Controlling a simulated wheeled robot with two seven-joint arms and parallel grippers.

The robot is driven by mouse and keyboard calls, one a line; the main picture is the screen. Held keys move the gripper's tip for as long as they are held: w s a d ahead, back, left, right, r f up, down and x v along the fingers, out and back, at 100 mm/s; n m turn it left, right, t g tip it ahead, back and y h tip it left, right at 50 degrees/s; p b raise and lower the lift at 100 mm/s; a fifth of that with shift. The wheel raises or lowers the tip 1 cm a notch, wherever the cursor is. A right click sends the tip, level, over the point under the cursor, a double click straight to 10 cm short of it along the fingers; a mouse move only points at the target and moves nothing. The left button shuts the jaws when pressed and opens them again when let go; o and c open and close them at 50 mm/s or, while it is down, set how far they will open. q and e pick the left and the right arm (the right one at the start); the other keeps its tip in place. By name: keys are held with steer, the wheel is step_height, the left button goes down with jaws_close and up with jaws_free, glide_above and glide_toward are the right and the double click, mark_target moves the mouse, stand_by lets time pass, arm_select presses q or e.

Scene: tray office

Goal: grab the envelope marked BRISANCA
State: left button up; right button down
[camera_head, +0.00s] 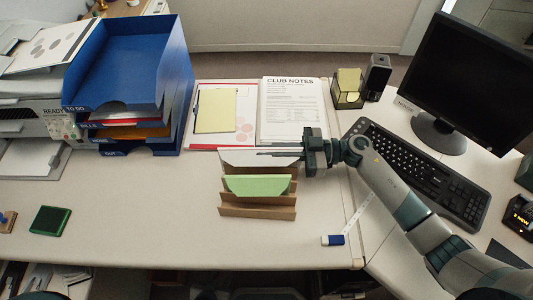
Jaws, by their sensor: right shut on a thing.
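A brown stepped cardboard holder (257,211) stands on the desk in the middle of the head view. A white envelope (233,158) is upright at its back, and a green envelope (258,187) stands in front of it. No lettering is legible on either, so I cannot tell which is marked BRISANCA. My right gripper (278,154) reaches in from the right. Its fingers are shut on the white envelope near its top edge and hide part of it. My left gripper does not show clearly.
Blue stacked trays (128,63) and a printer (40,110) are at the left. Papers (291,108) lie behind the holder. A keyboard (420,170) and monitor (467,80) are at the right.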

step_height(320, 180, up, 9)
steer(key=shift+r, duration=0.1)
stand_by(0.3)
